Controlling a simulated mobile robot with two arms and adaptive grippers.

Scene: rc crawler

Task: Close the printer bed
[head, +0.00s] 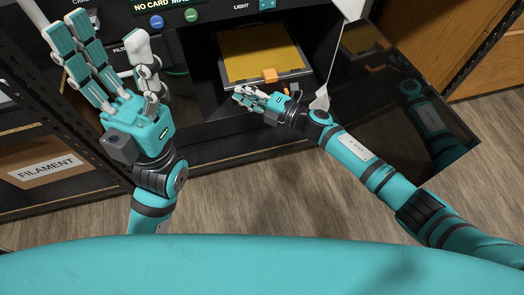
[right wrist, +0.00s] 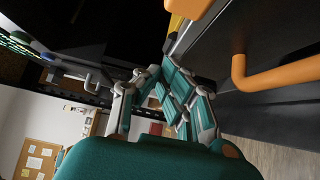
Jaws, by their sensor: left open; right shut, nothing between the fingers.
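The printer bed (head: 258,58) is a yellow plate with a grey rim, slid out of the dark printer's opening, with an orange tab (head: 269,76) at its front edge. My right gripper (head: 245,95) is just in front of and below the bed's front edge, left of the tab, fingers closed together and empty. I cannot tell whether it touches the bed. In the right wrist view its fingers (right wrist: 175,85) are bunched beside a dark panel, with an orange piece (right wrist: 188,8) above. My left gripper (head: 108,62) is open and empty at the left, in front of the printer.
A dark glossy door panel (head: 400,125) stands open at the right, under my right arm. In the right wrist view an orange handle (right wrist: 280,76) shows against a dark panel. A box labelled FILAMENT (head: 45,168) is on the left shelf. Wooden floor (head: 280,200) is clear in front.

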